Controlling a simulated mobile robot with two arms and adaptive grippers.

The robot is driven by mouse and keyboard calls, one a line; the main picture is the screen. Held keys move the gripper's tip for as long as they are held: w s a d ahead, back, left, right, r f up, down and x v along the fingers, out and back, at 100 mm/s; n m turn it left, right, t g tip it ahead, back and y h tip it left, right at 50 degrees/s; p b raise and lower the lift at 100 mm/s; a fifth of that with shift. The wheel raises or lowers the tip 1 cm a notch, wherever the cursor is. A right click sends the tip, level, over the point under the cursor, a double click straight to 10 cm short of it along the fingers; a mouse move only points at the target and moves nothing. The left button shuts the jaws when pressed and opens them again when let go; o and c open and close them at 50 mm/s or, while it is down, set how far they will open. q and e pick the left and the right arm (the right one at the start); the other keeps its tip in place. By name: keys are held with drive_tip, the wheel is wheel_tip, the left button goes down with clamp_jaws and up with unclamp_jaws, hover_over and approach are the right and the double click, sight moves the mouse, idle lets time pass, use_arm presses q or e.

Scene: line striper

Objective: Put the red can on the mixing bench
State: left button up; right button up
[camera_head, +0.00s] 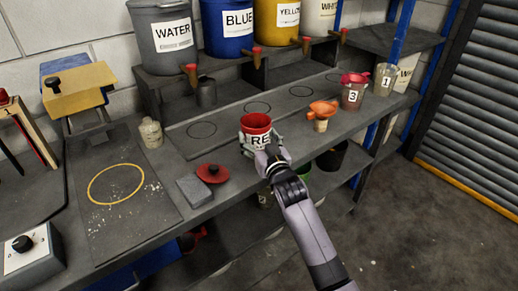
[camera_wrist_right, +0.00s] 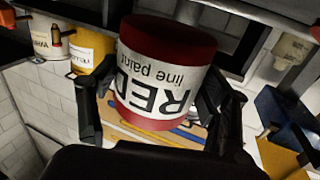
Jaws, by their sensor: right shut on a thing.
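The red can (camera_head: 256,128), with a white label reading "RED", is held upright above or at the front part of the grey mixing bench (camera_head: 225,200). My right gripper (camera_head: 265,150) is shut around the can from the front. In the right wrist view the can (camera_wrist_right: 165,75) sits between the two dark fingers of my right gripper (camera_wrist_right: 160,115), its label upside down in the picture. I cannot tell whether the can's base touches the bench. My left gripper is not in view.
Large buckets labelled WATER (camera_head: 172,35), BLUE (camera_head: 228,25) and YELLOW (camera_head: 277,20) stand on the raised shelf behind. Marked circles on the bench are bare.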

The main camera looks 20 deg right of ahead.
sight(259, 149)
drive_tip(key=shift+f, duration=2)
drive_tip(key=shift+f, duration=0.15)
drive_tip(key=o, duration=1.8)
drive_tip(key=shift+s, duration=0.3)
drive_tip(key=s, duration=0.5)
drive_tip(key=s+b, duration=0.1)
drive_tip(key=s, duration=0.5)
drive_tip(key=shift+s+d, duration=0.2)
drive_tip(key=shift+s, duration=0.05)
